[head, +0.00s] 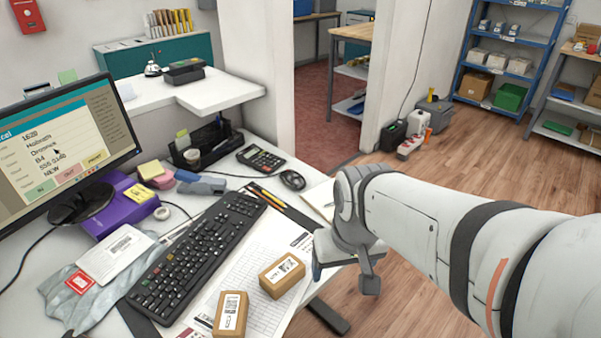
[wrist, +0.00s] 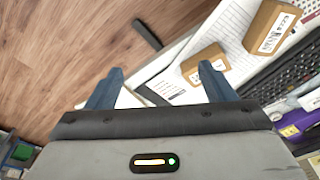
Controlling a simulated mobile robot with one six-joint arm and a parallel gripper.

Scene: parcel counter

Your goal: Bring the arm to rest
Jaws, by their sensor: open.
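My arm reaches in from the right in the head view, and my gripper (head: 345,268) hangs at the right edge of the desk (head: 310,265). One small brown box (head: 282,275) with a label lies on the papers to the left of my gripper. A second small brown box (head: 230,314) stands nearer the front. Both boxes are clear of the fingers.
A black keyboard (head: 197,255), a monitor (head: 65,145), a mouse (head: 292,180) and a calculator (head: 260,158) crowd the desk. A grey mailing bag (head: 75,290) lies at the left. Wooden floor (head: 440,168) is open beyond the desk, with blue shelving (head: 510,55) behind.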

